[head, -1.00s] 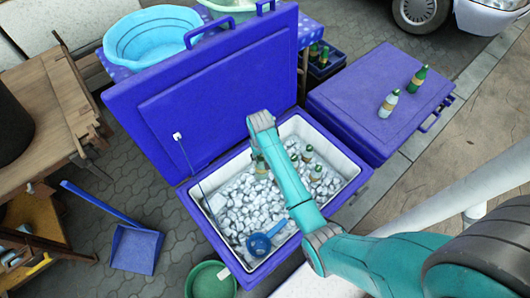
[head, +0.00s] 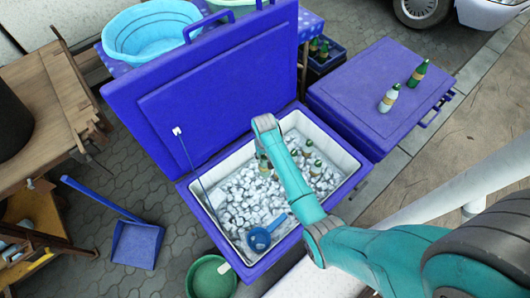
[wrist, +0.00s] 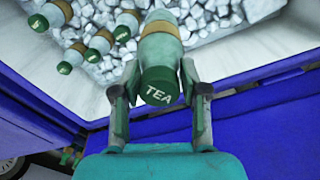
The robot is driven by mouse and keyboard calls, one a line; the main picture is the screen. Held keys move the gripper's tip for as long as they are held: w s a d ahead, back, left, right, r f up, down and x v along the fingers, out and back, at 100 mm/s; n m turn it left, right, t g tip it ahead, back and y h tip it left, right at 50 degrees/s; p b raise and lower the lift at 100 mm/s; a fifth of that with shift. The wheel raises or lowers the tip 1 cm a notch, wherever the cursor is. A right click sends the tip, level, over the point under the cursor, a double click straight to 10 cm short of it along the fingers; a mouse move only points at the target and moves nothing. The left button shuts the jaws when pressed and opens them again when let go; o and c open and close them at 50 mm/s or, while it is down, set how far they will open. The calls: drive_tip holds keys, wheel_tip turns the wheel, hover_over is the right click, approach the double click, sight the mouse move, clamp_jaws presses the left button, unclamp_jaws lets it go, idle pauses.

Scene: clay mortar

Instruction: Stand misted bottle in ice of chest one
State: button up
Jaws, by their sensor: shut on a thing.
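My gripper (wrist: 159,75) is shut on a pale, frosted-looking green bottle (wrist: 162,50) with a tan label and a dark green cap marked TEA. The cap faces the wrist camera and the body points down toward the ice. I cannot tell if its base touches the ice. The open blue chest (head: 282,248) holds white ice (head: 250,195). Several similar bottles (wrist: 100,43) stand in the ice to the left of the held bottle in the wrist view. No chest number is readable.
A blue ladle (head: 262,238) lies on the near ice. The raised chest lid (head: 225,85) stands behind. A closed blue chest (head: 350,95) at right bears a pale bottle (head: 389,98) and a dark green bottle (head: 417,73). A green basin (head: 212,278) sits in front.

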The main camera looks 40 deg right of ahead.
wheel_tip(320, 180, down, 19)
idle(1.4)
idle(0.5)
drive_tip(key=shift+w+f, duration=0.15)
drive_tip(key=shift+f, duration=0.3)
drive_tip(key=o, duration=1.8)
drive_tip(key=shift+r, duration=13.5)
